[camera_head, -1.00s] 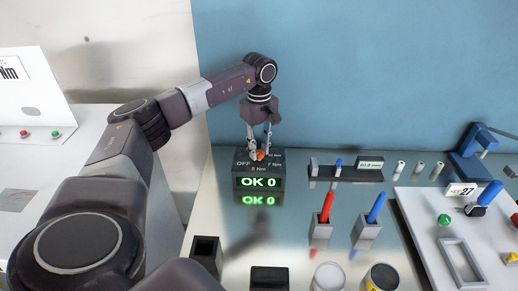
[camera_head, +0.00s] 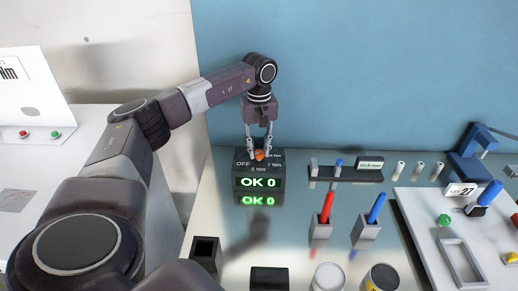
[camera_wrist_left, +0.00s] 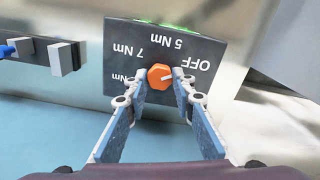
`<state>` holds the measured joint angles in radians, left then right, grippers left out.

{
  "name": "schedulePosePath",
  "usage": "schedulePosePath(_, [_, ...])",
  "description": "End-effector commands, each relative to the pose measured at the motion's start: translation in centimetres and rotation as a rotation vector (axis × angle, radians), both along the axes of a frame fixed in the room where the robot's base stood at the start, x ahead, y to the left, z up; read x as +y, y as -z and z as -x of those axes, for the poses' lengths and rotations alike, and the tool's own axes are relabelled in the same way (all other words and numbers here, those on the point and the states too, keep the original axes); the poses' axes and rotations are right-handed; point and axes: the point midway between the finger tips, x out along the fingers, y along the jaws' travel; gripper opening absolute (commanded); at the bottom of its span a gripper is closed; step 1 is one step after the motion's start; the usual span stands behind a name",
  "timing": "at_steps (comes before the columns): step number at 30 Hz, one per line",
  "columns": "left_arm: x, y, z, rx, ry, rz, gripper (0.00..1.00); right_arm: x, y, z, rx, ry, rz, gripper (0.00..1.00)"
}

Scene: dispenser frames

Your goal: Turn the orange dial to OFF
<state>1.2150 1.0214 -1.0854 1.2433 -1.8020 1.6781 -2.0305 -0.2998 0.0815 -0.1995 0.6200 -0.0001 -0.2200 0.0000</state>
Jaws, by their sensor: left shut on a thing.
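The orange dial (camera_head: 259,155) sits on top of a dark box (camera_head: 237,169) printed with OFF, 5 Nm, 7 Nm and another Nm label partly hidden. The box's front display reads "OK 0" in green. My left gripper (camera_head: 260,151) comes down from above and is shut on the dial, one finger on each side. In the left wrist view the dial (camera_wrist_left: 159,77) lies between the fingertips (camera_wrist_left: 158,86). Its white mark points right, towards the OFF side. My right gripper is not in view.
Right of the box stand a small rack (camera_head: 345,175), a red pen (camera_head: 327,203) and a blue pen (camera_head: 376,208) in holders. A white panel (camera_head: 420,215) lies farther right. A blue wall (camera_head: 350,70) rises behind.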

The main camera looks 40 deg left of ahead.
Motion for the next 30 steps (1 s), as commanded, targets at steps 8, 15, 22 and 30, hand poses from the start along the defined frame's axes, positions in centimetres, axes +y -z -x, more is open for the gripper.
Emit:
schedulePosePath(8, [0.0, -0.2, -0.1, -0.006, 0.001, -0.001, 0.27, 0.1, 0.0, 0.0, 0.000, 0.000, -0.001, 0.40])
schedulePosePath(15, [0.0, -0.1, -0.1, -0.003, 0.000, 0.000, 0.41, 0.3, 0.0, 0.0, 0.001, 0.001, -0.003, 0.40])
schedulePosePath(22, [0.0, -0.4, -0.1, -0.003, 0.000, 0.000, 0.41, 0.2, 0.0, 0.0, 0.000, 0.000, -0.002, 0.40])
schedulePosePath(30, [0.0, -5.1, -0.2, -0.008, 0.000, -0.001, 0.41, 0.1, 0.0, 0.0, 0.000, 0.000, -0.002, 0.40])
